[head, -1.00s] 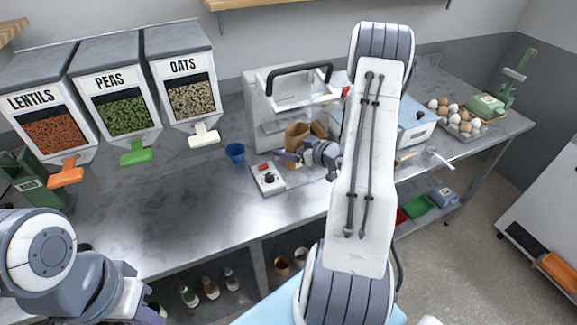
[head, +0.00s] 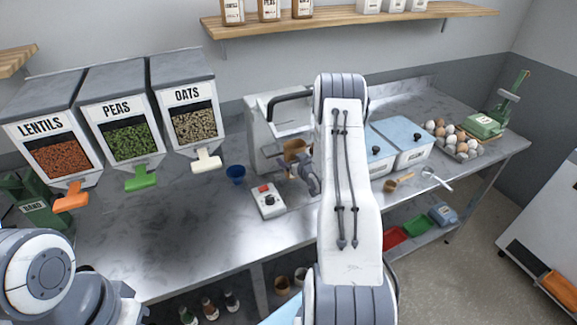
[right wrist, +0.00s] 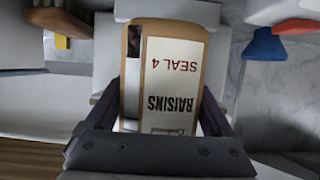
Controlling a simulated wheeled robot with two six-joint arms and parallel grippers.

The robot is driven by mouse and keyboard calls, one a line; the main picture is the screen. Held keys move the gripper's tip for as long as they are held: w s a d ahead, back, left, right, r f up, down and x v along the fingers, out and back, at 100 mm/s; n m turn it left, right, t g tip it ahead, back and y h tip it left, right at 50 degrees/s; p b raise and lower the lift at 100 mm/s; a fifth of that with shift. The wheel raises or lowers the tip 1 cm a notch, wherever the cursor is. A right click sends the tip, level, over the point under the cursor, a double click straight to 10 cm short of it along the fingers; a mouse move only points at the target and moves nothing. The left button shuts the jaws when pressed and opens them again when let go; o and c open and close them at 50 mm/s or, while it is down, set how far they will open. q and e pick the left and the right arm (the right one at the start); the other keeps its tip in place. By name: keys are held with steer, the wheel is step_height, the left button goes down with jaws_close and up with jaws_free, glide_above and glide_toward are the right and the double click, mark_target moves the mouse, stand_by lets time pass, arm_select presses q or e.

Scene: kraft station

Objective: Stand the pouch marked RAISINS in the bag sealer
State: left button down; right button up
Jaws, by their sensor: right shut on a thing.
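The brown pouch marked RAISINS (right wrist: 178,88) is between the fingers of my right gripper (right wrist: 168,105), which is shut on it. Its white label reads upside down in the right wrist view. In the head view the pouch (head: 296,147) is at the front of the bag sealer (head: 257,128), a pale machine with a black handle. My right gripper (head: 297,168) is just below it there. My right arm hides the sealer's right side. I cannot tell whether the pouch's base touches the sealer. My left gripper is out of view; only its arm shows at lower left.
A control box (head: 268,201) with a red button and a black knob sits in front of the sealer. A blue cup (head: 236,174) stands left of it. Blue-lidded bins (head: 408,140), a scoop (head: 398,183) and an egg tray (head: 465,146) are to the right.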

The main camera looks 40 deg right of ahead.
steer(key=shift+w+a+f, duration=0.1)
steer(key=shift+w+f, duration=0.05)
steer(key=shift+w, duration=0.05)
step_height(320, 180, down, 4)
steer(key=shift+r+p, duration=0.2)
steer(key=shift+p, duration=0.65)
steer(key=shift+f, duration=0.2)
steer(key=shift+f, duration=0.2)
steer(key=o, duration=1.2)
steer(key=shift+r, duration=0.1)
steer(key=shift+c, duration=0.2)
steer(key=shift+r, duration=0.1)
